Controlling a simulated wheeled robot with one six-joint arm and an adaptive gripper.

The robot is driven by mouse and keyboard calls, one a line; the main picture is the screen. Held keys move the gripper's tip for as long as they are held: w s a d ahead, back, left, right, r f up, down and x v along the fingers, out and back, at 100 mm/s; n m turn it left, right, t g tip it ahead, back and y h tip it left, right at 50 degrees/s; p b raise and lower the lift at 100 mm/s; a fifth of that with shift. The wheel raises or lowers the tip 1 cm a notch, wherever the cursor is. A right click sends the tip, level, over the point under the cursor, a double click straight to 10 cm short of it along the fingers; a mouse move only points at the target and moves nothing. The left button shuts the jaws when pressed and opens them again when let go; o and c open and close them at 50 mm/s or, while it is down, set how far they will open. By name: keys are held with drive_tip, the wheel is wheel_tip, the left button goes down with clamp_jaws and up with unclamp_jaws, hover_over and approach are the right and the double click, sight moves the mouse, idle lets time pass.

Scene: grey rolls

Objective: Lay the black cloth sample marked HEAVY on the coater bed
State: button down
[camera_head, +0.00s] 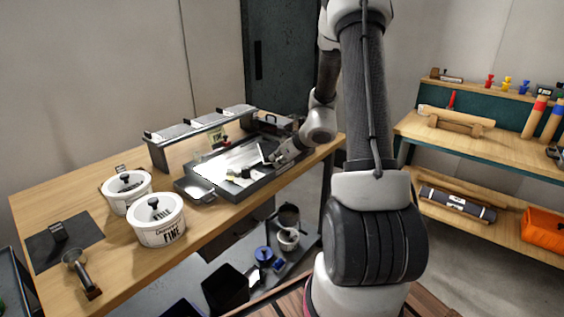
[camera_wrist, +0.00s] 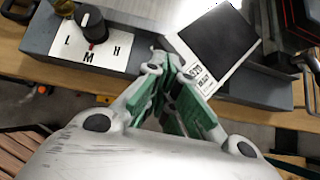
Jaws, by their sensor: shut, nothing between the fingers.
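The coater (camera_head: 262,184) stands on the bench with a pale bed (camera_head: 222,160). In the wrist view, a black square with a white border and printed label (camera_wrist: 217,40) lies at an angle by the coater's near edge (camera_wrist: 262,92). It looks like the cloth sample, but I cannot read its label for certain. My gripper (camera_wrist: 168,68) is shut and empty, its green-padded fingers together just left of the label. In the head view my gripper (camera_head: 277,158) is low over the right part of the coater.
On the bench are two white tubs (camera_head: 160,220), (camera_head: 126,190), a dark mat (camera_head: 45,250) and a scoop (camera_head: 82,272). A rack (camera_head: 200,128) stands behind the coater.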

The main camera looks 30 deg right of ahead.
sight(264, 154)
drive_tip(key=w, duration=0.2)
drive_tip(key=w+a, duration=0.1)
drive_tip(key=w, duration=0.1)
drive_tip(key=w+a, duration=0.1)
drive_tip(key=w, duration=0.1)
drive_tip(key=shift+w, duration=0.15)
idle(0.3)
